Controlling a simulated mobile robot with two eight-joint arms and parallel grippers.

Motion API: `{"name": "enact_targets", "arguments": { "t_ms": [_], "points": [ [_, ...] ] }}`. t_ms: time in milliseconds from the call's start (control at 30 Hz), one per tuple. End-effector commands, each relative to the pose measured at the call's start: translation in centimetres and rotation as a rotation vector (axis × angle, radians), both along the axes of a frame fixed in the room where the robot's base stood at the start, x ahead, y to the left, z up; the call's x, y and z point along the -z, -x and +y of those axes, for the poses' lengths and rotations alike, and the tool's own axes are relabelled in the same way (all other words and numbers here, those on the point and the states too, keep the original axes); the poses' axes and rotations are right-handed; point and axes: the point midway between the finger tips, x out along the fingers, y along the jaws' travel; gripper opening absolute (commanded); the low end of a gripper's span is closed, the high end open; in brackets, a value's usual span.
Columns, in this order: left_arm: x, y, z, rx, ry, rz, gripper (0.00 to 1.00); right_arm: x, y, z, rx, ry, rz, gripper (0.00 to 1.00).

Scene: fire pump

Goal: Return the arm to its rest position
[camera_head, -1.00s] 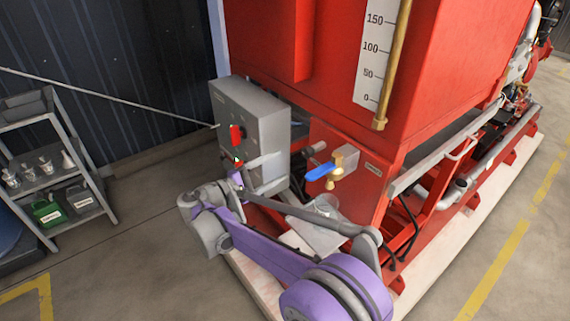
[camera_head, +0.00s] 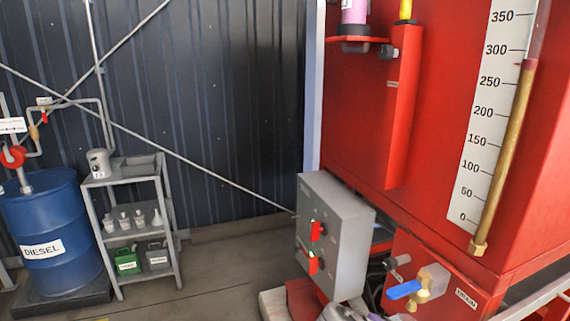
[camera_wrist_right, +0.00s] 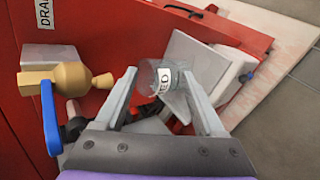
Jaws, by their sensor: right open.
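My right gripper (camera_wrist_right: 158,75) is open in the right wrist view, with its two grey fingers apart. A clear cup with a printed label (camera_wrist_right: 162,86) appears between the fingers. I cannot tell whether it is beyond them or touching them. In the head view only a small piece of my arm shows at the bottom edge, near the grey control box (camera_head: 333,236). My right gripper is not visible there, and my left gripper is in neither view.
A brass valve with a blue handle (camera_head: 405,289) sits on the red tank unit (camera_head: 430,110); the brass valve also shows close left of the fingers (camera_wrist_right: 65,78). A grey shelf cart (camera_head: 130,234) and blue diesel drum (camera_head: 52,220) stand left. Floor between is clear.

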Motion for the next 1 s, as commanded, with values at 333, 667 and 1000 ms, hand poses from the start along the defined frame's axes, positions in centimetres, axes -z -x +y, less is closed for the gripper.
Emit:
{"name": "enact_targets", "arguments": {
  "t_ms": [333,667,1000],
  "points": [
    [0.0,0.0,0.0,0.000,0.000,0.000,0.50,7.1,13.9,3.0,0.187,-0.657,-0.170,0.71],
    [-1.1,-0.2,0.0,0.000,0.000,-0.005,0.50,9.2,19.1,6.9,0.343,-1.024,-0.338,0.71],
    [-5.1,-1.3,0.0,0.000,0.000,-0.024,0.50,5.2,17.9,6.9,0.328,-1.020,-0.349,0.71]
  ]
}}
